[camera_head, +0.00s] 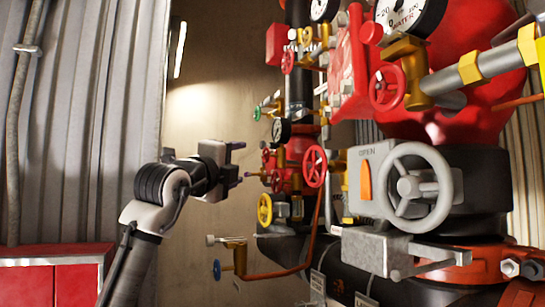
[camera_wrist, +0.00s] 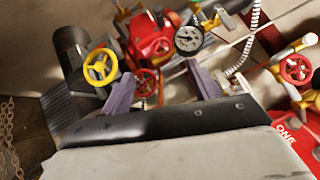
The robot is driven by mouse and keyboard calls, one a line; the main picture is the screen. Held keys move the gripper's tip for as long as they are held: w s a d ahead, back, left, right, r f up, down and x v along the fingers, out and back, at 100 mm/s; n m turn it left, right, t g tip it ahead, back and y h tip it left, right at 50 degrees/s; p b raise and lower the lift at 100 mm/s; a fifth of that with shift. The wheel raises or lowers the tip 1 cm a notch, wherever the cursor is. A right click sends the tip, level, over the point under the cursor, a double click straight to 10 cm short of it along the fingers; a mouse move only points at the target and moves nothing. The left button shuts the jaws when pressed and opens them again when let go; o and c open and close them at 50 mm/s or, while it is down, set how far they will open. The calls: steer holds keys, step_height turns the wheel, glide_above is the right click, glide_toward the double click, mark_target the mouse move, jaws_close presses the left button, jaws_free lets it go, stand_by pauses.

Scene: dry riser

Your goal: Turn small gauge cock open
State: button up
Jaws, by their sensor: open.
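A small round white-faced gauge (camera_head: 281,131) is mounted on the pipework right of my gripper, and it also shows in the wrist view (camera_wrist: 188,40). I cannot tell the gauge cock's handle apart for sure among the small fittings around it. My gripper (camera_head: 241,163) is open and empty, in front of the valve cluster and pointing right toward it. In the wrist view the two purple fingers (camera_wrist: 159,72) stand apart. A small red handwheel (camera_wrist: 147,82) appears between them, with a visible gap in the head view; contact cannot be seen.
A yellow handwheel (camera_head: 265,209) is below right of my gripper and a larger red handwheel (camera_head: 314,166) is farther right. A green handle (camera_head: 256,113) is above, a blue one (camera_head: 217,269) below. A big grey handwheel (camera_head: 413,187) stands at right. Free room lies left of the pipes.

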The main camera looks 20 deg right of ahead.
mark_target(263, 155)
steer(key=p+x, duration=0.6)
steer(key=x, duration=0.6)
steer(key=shift+w+d+r, duration=0.1)
steer(key=shift+d+r, duration=0.1)
steer(key=shift+d, duration=0.05)
steer(key=shift+w+d, duration=0.45)
steer(key=shift+w, duration=0.05)
steer(key=shift+c, duration=0.4)
steer(key=c, duration=0.9)
